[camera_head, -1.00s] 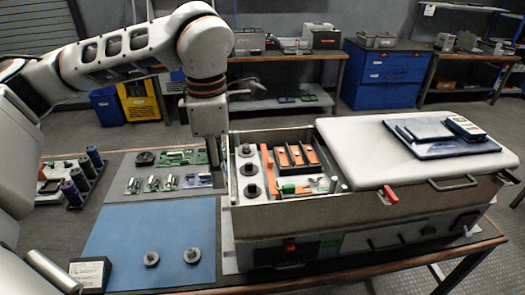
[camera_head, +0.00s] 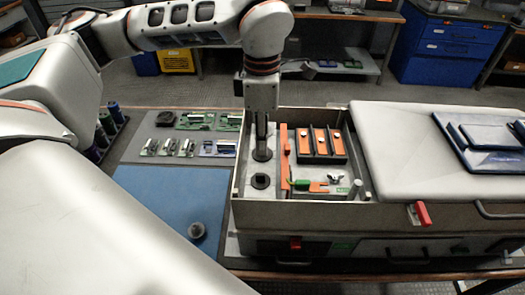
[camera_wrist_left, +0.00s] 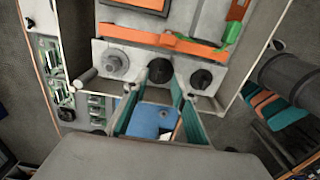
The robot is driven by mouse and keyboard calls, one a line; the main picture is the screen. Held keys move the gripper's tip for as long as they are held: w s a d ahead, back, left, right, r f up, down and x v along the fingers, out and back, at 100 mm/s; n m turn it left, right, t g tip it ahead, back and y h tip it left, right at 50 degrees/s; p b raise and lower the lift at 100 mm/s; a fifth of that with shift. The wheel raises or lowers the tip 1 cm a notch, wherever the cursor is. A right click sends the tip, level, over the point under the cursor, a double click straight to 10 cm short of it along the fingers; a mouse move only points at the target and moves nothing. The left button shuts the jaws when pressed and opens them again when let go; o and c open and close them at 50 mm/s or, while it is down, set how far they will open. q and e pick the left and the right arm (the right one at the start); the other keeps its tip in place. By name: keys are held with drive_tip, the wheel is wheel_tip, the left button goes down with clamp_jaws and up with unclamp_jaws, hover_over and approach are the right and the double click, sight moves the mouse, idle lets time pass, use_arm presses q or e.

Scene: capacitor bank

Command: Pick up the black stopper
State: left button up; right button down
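The open equipment case (camera_head: 300,210) stands on the table with a pale strip of round pieces along its left side. Two dark round pieces show there: a middle one (camera_head: 262,155) right below my left gripper (camera_head: 262,146), and a nearer one (camera_head: 260,181). In the left wrist view, the black stopper (camera_wrist_left: 160,70) sits in the strip between a grey round piece (camera_wrist_left: 115,62) and another black one (camera_wrist_left: 201,78). The teal fingers of my left gripper (camera_wrist_left: 157,84) are spread, with their tips by the middle black stopper. I cannot tell whether they touch it. My right gripper is out of view.
Orange-topped modules (camera_head: 320,138) stand right of the strip, beside an orange bar (camera_head: 284,150). The white lid (camera_head: 400,150) covers the right side.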

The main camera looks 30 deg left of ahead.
use_arm(q)
drive_tip(key=shift+f, duration=1)
clamp_jaws()
